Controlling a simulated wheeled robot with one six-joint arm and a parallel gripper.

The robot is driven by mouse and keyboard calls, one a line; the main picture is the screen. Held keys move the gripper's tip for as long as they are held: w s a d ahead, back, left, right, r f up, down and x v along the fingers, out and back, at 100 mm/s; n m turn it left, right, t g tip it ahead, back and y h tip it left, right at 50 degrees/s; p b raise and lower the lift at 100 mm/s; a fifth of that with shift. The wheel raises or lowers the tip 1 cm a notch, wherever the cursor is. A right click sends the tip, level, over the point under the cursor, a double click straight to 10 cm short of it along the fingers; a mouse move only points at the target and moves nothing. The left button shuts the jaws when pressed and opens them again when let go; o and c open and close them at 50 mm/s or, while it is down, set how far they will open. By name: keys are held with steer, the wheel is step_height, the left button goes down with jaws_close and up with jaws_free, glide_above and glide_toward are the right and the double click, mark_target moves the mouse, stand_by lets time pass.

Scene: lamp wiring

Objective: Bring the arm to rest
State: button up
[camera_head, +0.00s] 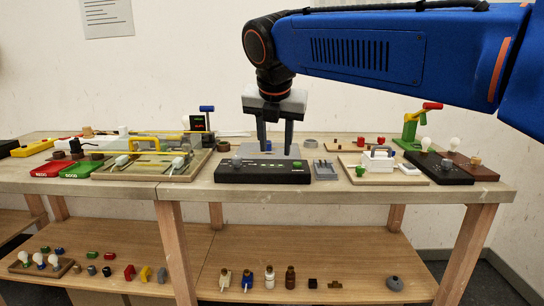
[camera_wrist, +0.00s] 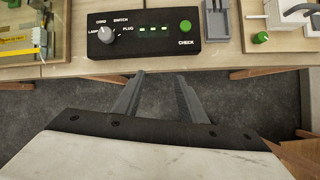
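My gripper (camera_head: 276,136) hangs from the blue arm, fingers pointing down, in front of the bench and near the black test box (camera_head: 262,172). In the wrist view its two fingers (camera_wrist: 156,97) stand apart with nothing between them, over the gap in front of the bench edge. The black test box (camera_wrist: 145,37) there shows a grey selector knob (camera_wrist: 105,34), a row of lit green lamps (camera_wrist: 154,30) and a green check button (camera_wrist: 185,26). The knob's pointer direction is too small to tell surely.
The wooden bench (camera_head: 350,193) holds a framed wiring board (camera_head: 150,166) at left and a white part on a board (camera_head: 378,160) at right. A green-and-red tool stand (camera_head: 412,128) and bulbs stand at the far right. The lower shelf (camera_head: 210,262) carries several small parts.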

steer(key=s+d+f+m, duration=0.5)
steer(key=d+m, duration=0.3)
steer(key=d, duration=0.1)
steer(key=s+d+f+m, duration=0.6)
steer(key=d+m, duration=0.2)
steer(key=d, duration=0.2)
steer(key=s+d+f+m, duration=0.4)
steer(key=s+f+m, duration=0.3)
steer(key=f+m, duration=0.1)
steer(key=s+d+f+m, duration=0.5)
steer(key=s+f+m, duration=0.3)
steer(key=m, duration=0.1)
steer(key=shift+f+g, duration=0.35)
steer(key=shift+g, duration=0.05)
steer(key=shift+d, duration=0.1)
